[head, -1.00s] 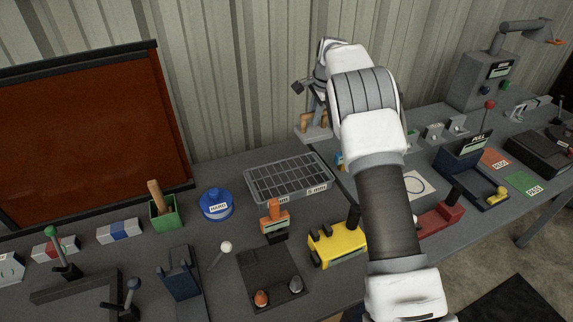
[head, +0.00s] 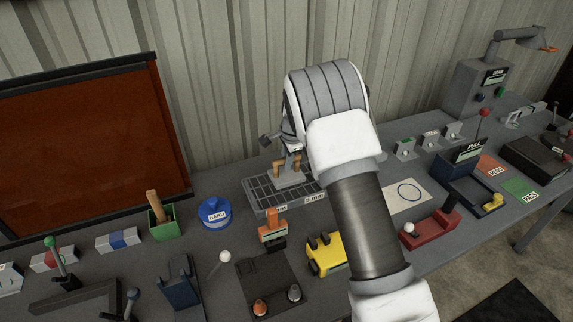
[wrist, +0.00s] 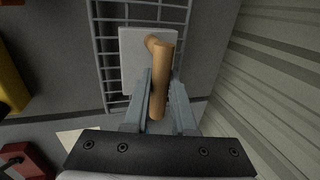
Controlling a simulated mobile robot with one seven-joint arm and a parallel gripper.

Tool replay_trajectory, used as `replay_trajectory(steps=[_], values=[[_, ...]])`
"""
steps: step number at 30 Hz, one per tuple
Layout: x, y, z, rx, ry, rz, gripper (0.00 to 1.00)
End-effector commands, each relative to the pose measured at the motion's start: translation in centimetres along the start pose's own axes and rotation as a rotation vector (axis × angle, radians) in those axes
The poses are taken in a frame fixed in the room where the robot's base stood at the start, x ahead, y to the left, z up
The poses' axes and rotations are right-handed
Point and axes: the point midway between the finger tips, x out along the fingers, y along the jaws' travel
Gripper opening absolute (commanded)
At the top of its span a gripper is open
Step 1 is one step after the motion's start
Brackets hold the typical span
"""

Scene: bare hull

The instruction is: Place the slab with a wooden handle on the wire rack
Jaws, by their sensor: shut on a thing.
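The grey slab (head: 287,178) with a wooden handle (head: 278,168) is held level at the wire rack (head: 258,193), towards the rack's back right part. My gripper (head: 290,156) is shut on the wooden handle from above. In the wrist view the pale slab (wrist: 132,72) lies over the bars of the rack (wrist: 106,62), and the handle (wrist: 161,85) stands between my two fingers (wrist: 160,90). I cannot tell whether the slab touches the rack or hangs just above it.
A blue round container (head: 214,213) and a green box (head: 162,223) stand left of the rack. An orange-handled tool (head: 271,232) and a yellow block (head: 325,256) are in front. The corrugated wall (head: 230,80) rises close behind.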

Motion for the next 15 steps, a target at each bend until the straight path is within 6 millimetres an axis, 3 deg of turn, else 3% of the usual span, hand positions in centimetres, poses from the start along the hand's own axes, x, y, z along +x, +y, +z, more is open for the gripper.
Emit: replay_trajectory(steps=[4,15], values=[[1.8,0.5,-0.1,0.002,0.000,-0.001,0.00],[2.4,0.6,-0.1,0.001,0.000,-0.003,0.00]])
